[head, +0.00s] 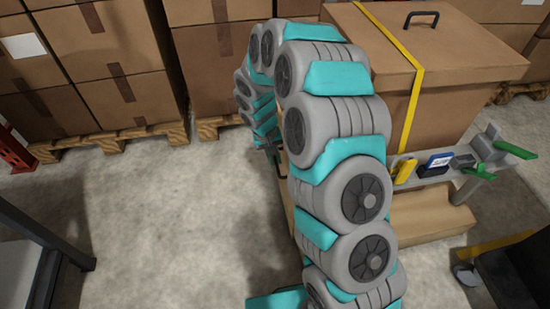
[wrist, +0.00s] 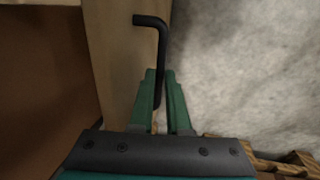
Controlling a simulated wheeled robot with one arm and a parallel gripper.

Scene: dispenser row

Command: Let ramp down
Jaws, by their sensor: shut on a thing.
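My gripper (wrist: 162,88) has green fingers closed around a black bent rod (wrist: 150,20) in the wrist view. The rod's upper end bends to the left above the fingertips, and its lower part sits between them. A pale wooden panel (wrist: 115,45) is just left of the rod. In the head view a big brown crate (head: 455,90) with a lid, a black handle and a yellow strap stands behind my arm. My arm hides the crate's left side and most of the gripper there. I cannot tell which panel is the ramp.
Cardboard boxes (head: 110,60) on pallets line the back. A dark-framed table (head: 35,245) is at the left. Concrete floor (head: 165,220) is clear between.

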